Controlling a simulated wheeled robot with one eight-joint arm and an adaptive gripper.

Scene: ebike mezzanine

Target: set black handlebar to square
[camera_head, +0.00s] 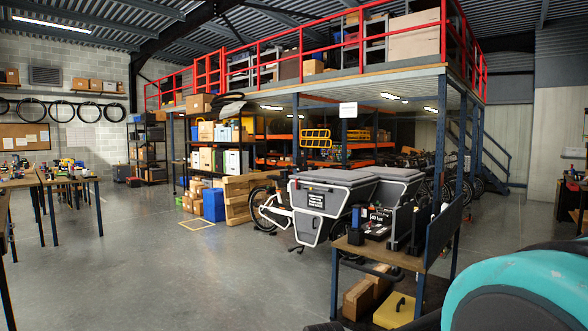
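A black curved bar (384,271), which looks like the handlebar, lies at the near edge of a small wooden-topped bench (352,246) right of centre. Its ends are hard to make out against the dark items there. A yellow square outline (204,228) is marked on the grey floor left of centre, in front of the blue bin, and its inside looks empty. A large teal and black rounded part of my own arm fills the lower right corner. My gripper's fingers cannot be made out in this view.
A cargo bike with a grey box (322,197) stands between the square and the bench. A blue bin (214,205) and wooden pallets (240,198) stand behind the square. Cardboard boxes (358,298) and a yellow case (393,311) lie under the bench. The left-centre floor is open.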

